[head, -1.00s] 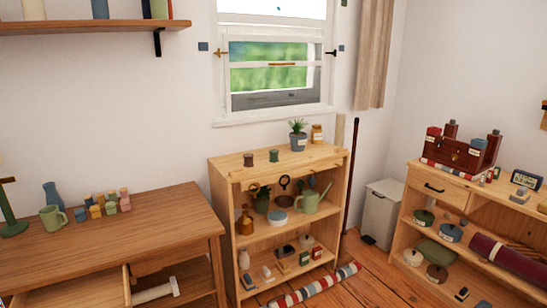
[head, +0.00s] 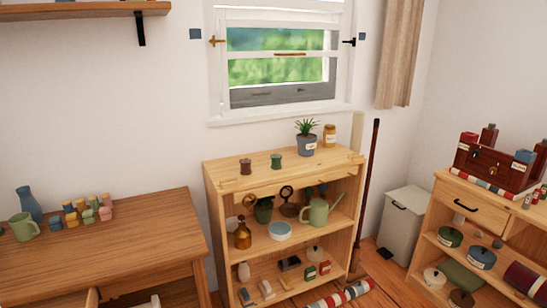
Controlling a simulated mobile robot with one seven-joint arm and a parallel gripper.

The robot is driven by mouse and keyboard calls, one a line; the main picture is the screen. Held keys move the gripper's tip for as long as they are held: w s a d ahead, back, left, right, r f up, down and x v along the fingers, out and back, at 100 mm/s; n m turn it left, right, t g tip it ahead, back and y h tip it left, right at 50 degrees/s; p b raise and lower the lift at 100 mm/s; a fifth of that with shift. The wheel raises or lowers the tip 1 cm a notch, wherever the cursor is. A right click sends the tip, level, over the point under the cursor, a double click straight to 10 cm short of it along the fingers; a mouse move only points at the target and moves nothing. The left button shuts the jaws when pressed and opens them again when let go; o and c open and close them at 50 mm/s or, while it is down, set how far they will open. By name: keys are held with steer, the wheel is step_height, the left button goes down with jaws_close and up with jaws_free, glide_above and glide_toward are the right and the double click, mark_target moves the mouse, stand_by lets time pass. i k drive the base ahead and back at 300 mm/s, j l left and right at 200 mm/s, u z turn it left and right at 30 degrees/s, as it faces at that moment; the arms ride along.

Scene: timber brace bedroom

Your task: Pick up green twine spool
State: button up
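The green twine spool (head: 276,161) stands upright on top of the light wooden shelf unit (head: 232,182), below the window. A similar brown spool (head: 246,166) stands just to its left, with a small gap between them. My gripper does not show in the head view, so I cannot see its state or where it is relative to the spool.
A potted plant (head: 306,138) and an amber jar (head: 329,136) stand right of the spools. The shelves below hold a green watering can (head: 316,212) and bottles. A desk (head: 120,240) stands left, a bin (head: 403,222) and drawer unit (head: 456,197) right.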

mark_target(276, 159)
steer(key=i+l+u, duration=0.1)
steer(key=i+l, duration=0.15)
steer(key=i+l+u, duration=0.1)
steer(key=i+l, duration=0.4)
steer(key=l, duration=0.15)
steer(key=i+l+u, duration=0.25)
steer(key=i+l, duration=0.2)
steer(key=l, duration=0.2)
steer(key=i+l+u, duration=0.1)
steer(key=l, duration=0.3)
steer(key=i+l, duration=0.25)
steer(key=i+l+u, duration=0.15)
steer(key=l, duration=0.35)
steer(key=i+l, duration=0.25)
steer(key=i, duration=0.15)
steer(key=i+l+u, duration=0.15)
steer(key=i+l, duration=0.1)
steer(key=i, duration=0.1)
